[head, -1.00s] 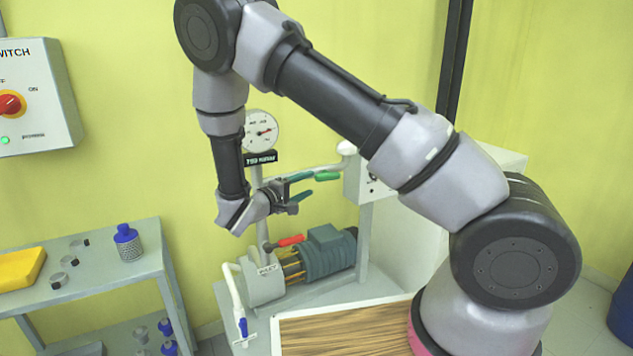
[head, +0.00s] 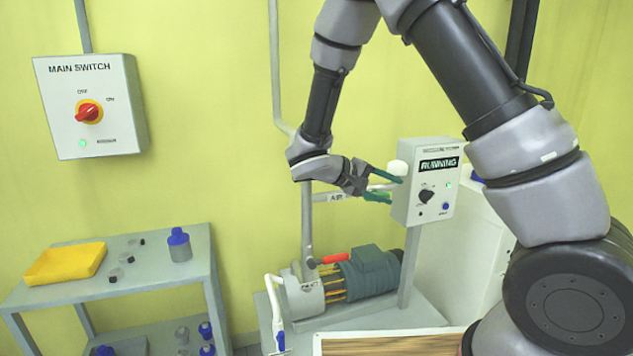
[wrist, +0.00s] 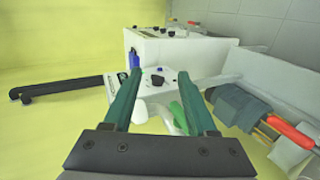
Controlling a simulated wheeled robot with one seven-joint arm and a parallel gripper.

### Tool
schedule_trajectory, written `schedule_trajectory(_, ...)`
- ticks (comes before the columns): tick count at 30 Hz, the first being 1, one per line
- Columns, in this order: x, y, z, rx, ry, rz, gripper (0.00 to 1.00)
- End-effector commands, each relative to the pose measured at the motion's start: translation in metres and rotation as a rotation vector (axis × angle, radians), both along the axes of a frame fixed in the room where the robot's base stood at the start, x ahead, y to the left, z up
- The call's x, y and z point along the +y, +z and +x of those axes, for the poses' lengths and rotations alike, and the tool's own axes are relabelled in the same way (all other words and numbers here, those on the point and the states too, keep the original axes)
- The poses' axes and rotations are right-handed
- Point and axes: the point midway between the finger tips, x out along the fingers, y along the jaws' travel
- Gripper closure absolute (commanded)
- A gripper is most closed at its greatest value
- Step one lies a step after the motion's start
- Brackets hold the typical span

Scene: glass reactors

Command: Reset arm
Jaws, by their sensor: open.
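My gripper (head: 383,184) has green fingers and is open and empty in the head view. It is raised in front of the pump stand, just left of a control box (head: 428,207) with a lit "RUNNING" display. In the wrist view my gripper (wrist: 160,98) shows its two fingers apart, with the control box (wrist: 160,82) beyond them. My arm bends down from the top of the head view, and its base is cut off at the lower right.
The pump motor (head: 370,272) with a red-handled valve (head: 335,258) stands below my gripper. A main switch box (head: 95,108) hangs on the wall at the left. A grey shelf (head: 150,282) holds a yellow tray (head: 66,263) and a blue-capped bottle (head: 179,246).

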Motion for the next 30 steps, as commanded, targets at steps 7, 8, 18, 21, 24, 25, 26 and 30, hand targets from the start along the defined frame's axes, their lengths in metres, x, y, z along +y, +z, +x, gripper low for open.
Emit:
schedule_trajectory(7,-0.053,0.052,-0.054,0.067,-0.242,0.400,0.43)
schedule_trajectory(8,-0.056,0.057,-0.060,0.067,-0.262,0.448,0.43)
schedule_trajectory(18,-0.071,0.125,-0.126,-0.062,-0.356,1.000,0.43)
schedule_trajectory(21,-0.069,0.148,-0.142,-0.147,-0.339,1.143,0.43)
schedule_trajectory(24,-0.067,0.170,-0.156,-0.248,-0.308,1.266,0.43)
schedule_trajectory(25,-0.066,0.176,-0.160,-0.279,-0.297,1.297,0.43)
schedule_trajectory(26,-0.065,0.181,-0.164,-0.309,-0.285,1.325,0.43)
schedule_trajectory(30,-0.062,0.203,-0.176,-0.426,-0.235,1.416,0.43)
